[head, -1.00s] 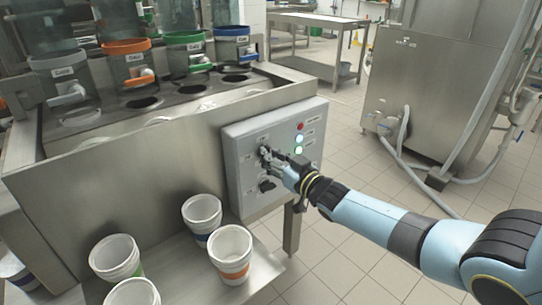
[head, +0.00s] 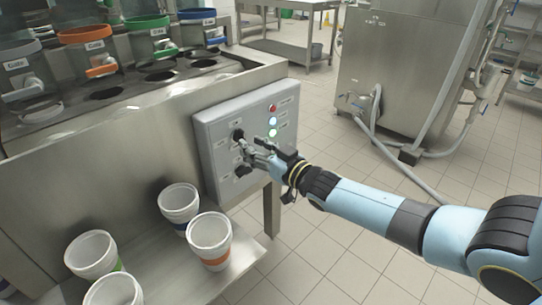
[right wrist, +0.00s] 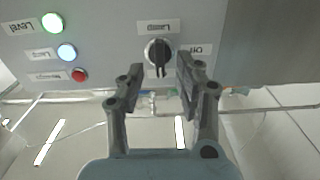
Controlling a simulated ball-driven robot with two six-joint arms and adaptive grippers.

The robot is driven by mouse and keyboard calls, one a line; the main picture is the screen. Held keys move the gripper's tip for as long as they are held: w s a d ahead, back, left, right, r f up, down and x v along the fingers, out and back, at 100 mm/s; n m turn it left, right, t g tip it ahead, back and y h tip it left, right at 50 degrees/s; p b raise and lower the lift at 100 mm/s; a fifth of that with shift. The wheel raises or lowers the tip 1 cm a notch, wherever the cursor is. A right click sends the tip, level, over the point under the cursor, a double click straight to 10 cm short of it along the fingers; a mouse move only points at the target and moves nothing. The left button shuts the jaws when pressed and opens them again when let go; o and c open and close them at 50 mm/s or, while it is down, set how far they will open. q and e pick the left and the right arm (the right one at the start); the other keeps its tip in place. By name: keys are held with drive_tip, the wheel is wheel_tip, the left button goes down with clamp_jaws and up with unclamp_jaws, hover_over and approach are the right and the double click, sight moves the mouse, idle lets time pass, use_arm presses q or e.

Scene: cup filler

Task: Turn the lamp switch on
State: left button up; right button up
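The lamp switch (right wrist: 158,53) is a black rotary knob on the grey control panel. Its upside-down label reads "Lamp" in the right wrist view, with "Off" to its right. The knob's grip bar points down in that view. My right gripper (right wrist: 158,68) is open, its two fingers apart on either side of the knob; I cannot tell whether either touches it. In the head view, my right gripper (head: 250,150) is at the panel, just below and right of the upper black knob (head: 238,135). My left gripper is not in view.
The panel (head: 212,175) also has a lower black knob (head: 243,170) and red, blue and green lights (head: 272,121). Several cups, one with an orange band (head: 209,236), stand on a steel shelf below. Dispensers (head: 90,45) stand at the upper left. Tiled floor is open at right.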

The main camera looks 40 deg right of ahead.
drive_tip(key=s, duration=0.8)
drive_tip(key=shift+d, duration=0.3)
drive_tip(key=shift+s+f, duration=0.1)
drive_tip(key=shift+s, duration=0.05)
drive_tip(key=s+a+f+m+g+h, duration=0.1)
drive_tip(key=s+f+g, duration=0.3)
drive_tip(key=s+f, duration=0.7)
drive_tip(key=s+a+f+m+g+h, duration=0.15)
drive_tip(key=s+f+g, duration=0.4)
drive_tip(key=f, duration=0.95)
drive_tip(key=s+a+f+n+g, duration=0.1)
drive_tip(key=s+f+g, duration=0.3)
drive_tip(key=s, duration=0.9)
drive_tip(key=s+a+f+n+g, duration=0.1)
drive_tip(key=s+f, duration=0.6)
drive_tip(key=s, duration=0.7)
drive_tip(key=a+g, duration=0.1)
drive_tip(key=g, duration=0.1)
drive_tip(key=shift+s+a+f+g, duration=0.2)
drive_tip(key=shift+s+a+g, duration=0.05)
drive_tip(key=shift+g, duration=0.1)
drive_tip(key=shift+y, duration=0.25)
